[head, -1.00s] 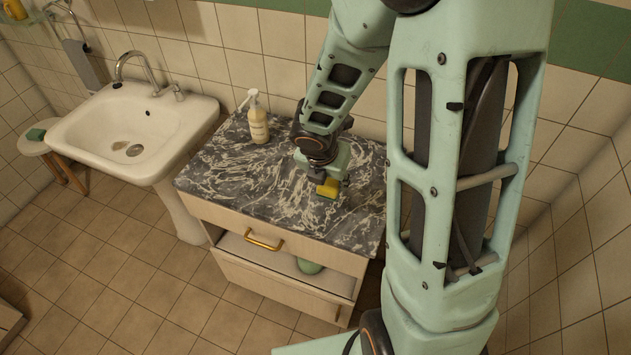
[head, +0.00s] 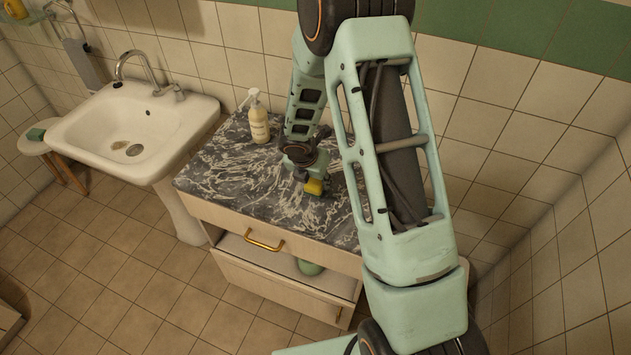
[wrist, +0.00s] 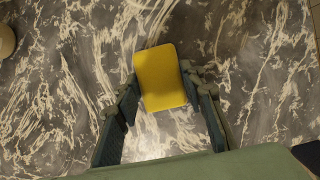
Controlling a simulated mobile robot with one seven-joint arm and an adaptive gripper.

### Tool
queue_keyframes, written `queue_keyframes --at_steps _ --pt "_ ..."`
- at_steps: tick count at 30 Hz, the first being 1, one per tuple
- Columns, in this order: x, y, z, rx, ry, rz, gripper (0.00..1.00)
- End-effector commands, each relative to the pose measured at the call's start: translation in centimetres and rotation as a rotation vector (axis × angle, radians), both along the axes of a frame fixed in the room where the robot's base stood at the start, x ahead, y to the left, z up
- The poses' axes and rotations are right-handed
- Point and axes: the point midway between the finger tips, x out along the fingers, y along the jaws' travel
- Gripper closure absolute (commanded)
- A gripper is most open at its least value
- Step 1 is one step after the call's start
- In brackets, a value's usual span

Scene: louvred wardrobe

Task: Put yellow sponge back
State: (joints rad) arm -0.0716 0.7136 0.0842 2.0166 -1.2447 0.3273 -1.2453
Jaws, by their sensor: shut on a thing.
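The yellow sponge (head: 314,186) is at my gripper (head: 305,179), over the dark marbled top of the cabinet (head: 240,190). In the wrist view the yellow sponge (wrist: 160,77) sits between the two fingers of my gripper (wrist: 160,90), which are shut on it. In the head view my gripper hides part of the sponge. I cannot tell whether the sponge touches the top or is just above it.
A soap pump bottle (head: 258,120) stands on the top, left of my gripper. A white sink (head: 133,130) is left of the cabinet.

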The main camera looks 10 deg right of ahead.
Motion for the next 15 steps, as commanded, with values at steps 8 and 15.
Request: queue_keyframes --at_steps 8,15 --pt "0.04 -0.02 -0.39 0.000 -0.001 0.000 0.86" --pt "0.02 -0.02 -0.67 0.000 -0.001 0.000 0.55"
